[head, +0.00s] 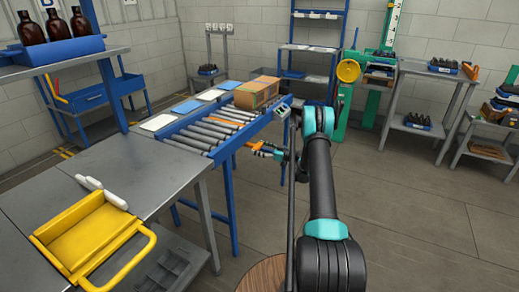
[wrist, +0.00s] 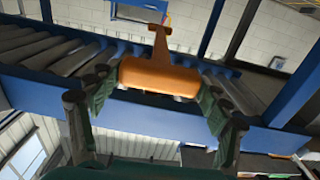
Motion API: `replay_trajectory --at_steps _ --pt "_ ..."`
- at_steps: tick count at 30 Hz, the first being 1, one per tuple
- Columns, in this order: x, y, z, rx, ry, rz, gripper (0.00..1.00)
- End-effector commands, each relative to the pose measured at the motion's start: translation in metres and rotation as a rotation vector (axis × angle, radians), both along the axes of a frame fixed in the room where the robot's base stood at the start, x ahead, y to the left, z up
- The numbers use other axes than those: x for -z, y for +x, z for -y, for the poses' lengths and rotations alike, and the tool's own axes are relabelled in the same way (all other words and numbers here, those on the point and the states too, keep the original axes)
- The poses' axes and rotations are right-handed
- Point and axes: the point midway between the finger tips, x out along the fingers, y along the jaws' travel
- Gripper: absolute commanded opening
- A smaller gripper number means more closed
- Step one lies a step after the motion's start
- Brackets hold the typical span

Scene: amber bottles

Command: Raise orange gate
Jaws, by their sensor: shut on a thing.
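The orange gate shows in the head view as an orange bar (head: 183,146) lying low across the rollers of the blue conveyor (head: 222,137). An orange part (wrist: 160,75) of it fills the middle of the wrist view, with a narrow stem rising behind it. My gripper (head: 266,150) is at the conveyor's right side, at about roller height. In the wrist view my gripper (wrist: 158,92) has its green-padded fingers on both sides of the wide orange part, shut on it. The join between this part and the bar is hidden.
A cardboard box (head: 256,94) sits farther along the conveyor, beside blue and white sheets (head: 210,95). A yellow tray (head: 88,232) is on the grey bench (head: 140,165) at left. Amber bottles (head: 55,24) stand on a blue shelf. Open floor lies to the right.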

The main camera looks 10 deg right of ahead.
Motion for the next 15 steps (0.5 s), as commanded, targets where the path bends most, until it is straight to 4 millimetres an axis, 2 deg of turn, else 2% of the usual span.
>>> replay_trajectory --at_steps 1,4,9,15 --pt "0.0 0.0 0.0 0.0 0.0 0.0 0.37" --pt "0.0 0.0 0.0 0.0 0.0 0.0 0.25" --pt "-0.006 0.0 0.0 0.0 0.0 0.0 0.25" --pt "-0.033 0.0 0.0 0.0 0.0 0.0 0.25"
